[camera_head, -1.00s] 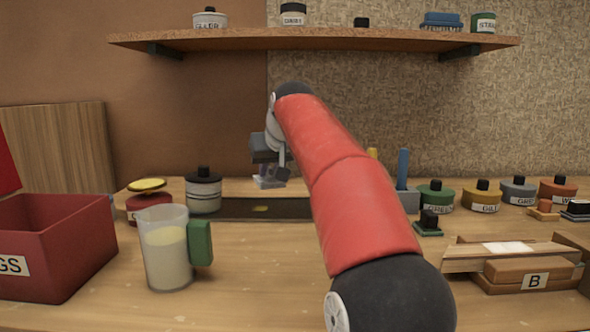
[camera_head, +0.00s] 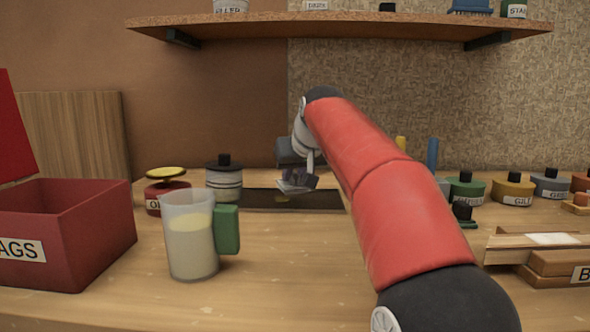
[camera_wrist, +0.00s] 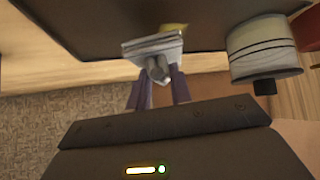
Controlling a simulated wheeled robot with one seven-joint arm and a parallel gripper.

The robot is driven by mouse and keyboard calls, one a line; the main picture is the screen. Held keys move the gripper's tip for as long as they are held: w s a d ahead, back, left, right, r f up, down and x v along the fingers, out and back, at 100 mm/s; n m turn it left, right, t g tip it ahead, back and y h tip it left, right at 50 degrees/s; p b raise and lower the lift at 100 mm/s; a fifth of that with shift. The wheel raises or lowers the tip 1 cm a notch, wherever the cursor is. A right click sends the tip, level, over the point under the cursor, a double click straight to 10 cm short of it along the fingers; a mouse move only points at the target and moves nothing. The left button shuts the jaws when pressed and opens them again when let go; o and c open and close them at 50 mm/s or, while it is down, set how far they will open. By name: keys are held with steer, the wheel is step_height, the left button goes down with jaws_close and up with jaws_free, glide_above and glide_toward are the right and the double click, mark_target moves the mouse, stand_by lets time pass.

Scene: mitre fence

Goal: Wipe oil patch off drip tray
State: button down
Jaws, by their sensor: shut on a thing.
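The dark drip tray (camera_head: 325,200) lies on the bench behind the measuring jug, partly hidden by my arm; it also fills the top of the wrist view (camera_wrist: 80,25). A yellow oil patch (camera_wrist: 173,27) shows on it just beyond the cloth; only a sliver shows in the head view (camera_head: 282,198). My gripper (camera_head: 304,180) is shut on a pale grey folded cloth (camera_head: 292,187), low over the tray beside the patch. In the wrist view, the cloth (camera_wrist: 150,46) sticks out beyond the fingertips (camera_wrist: 157,82). I cannot tell whether it touches the tray.
A striped pot (camera_head: 224,180) and a red tin with a yellow top (camera_head: 166,190) stand left of the tray. A jug with a green handle (camera_head: 191,245) and a red box (camera_head: 70,230) stand in front. Several coloured pots (camera_head: 513,190) and wooden blocks (camera_head: 555,262) lie right.

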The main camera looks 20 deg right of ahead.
steer(key=shift+f, duration=0.35)
steer(key=shift+f, duration=0.15)
steer(key=shift+f+b, duration=0.5)
steer(key=shift+f, duration=0.25)
steer(key=shift+a, duration=0.1)
steer(key=shift+w+a+p, duration=0.3)
steer(key=shift+a+p, duration=0.1)
steer(key=shift+a, duration=0.5)
steer(key=shift+w+a+p, duration=0.3)
steer(key=shift+a+p, duration=0.1)
steer(key=shift+a, duration=0.5)
steer(key=shift+s+d+f+b, duration=0.1)
steer(key=shift+s+d, duration=0.1)
steer(key=shift+d, duration=0.45)
steer(key=shift+s+d+f+b, duration=0.1)
steer(key=shift+s+d+b, duration=0.1)
steer(key=shift+d, duration=0.4)
steer(key=shift+s+d+f+b, duration=0.1)
steer(key=shift+s+d, duration=0.1)
steer(key=shift+d, duration=0.45)
